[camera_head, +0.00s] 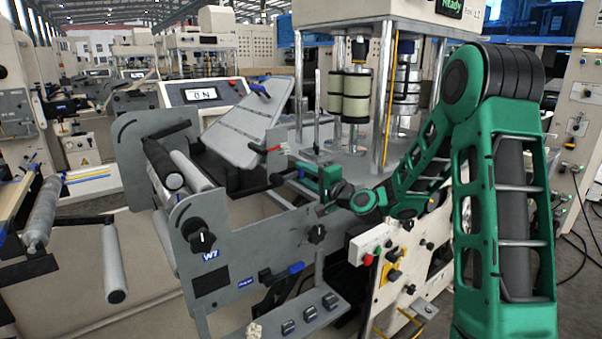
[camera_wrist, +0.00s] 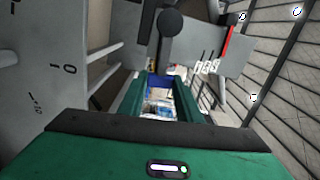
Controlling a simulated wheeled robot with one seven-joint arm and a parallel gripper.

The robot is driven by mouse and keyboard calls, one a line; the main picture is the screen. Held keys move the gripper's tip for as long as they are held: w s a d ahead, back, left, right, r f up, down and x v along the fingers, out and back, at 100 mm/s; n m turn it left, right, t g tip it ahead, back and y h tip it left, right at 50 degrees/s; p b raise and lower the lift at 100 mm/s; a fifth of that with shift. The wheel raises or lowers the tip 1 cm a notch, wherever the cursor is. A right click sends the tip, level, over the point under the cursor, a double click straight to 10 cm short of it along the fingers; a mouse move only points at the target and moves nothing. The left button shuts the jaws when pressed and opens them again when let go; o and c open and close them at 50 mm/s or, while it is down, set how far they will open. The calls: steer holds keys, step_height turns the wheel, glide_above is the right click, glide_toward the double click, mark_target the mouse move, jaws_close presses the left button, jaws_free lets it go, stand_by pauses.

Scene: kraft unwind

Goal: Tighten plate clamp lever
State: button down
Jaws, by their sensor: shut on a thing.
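My gripper (camera_head: 306,172) is at the upper right edge of the grey side plate (camera_head: 262,222). In the wrist view my gripper (camera_wrist: 167,80) has its two green fingers on either side of the blue end of a black lever (camera_wrist: 165,50), and is shut on it. The lever runs from a round black knob (camera_wrist: 171,22) down between the fingers. In the head view the dark lever (camera_head: 283,176) reaches toward my gripper; its blue end is hidden there. A scale with a 0 is on the grey plate (camera_wrist: 50,40) left of the fingers.
A tilted light-grey plate (camera_head: 240,128) with a blue-tipped handle stands behind the lever. A red-marked upright bracket (camera_head: 273,150) is close by my gripper. Rollers (camera_head: 190,170) lie to the left. A column frame (camera_head: 388,100) stands behind, and a button box (camera_head: 370,245) sits below.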

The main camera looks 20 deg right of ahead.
steer(key=shift+d+f+m, duration=0.25)
steer(key=shift+f+m, duration=0.3)
steer(key=shift+m, duration=0.05)
steer(key=shift+f, duration=0.1)
steer(key=c, duration=1.3)
jaws_free()
steer(key=shift+a, duration=0.1)
steer(key=v, duration=1)
steer(key=shift+s, duration=0.35)
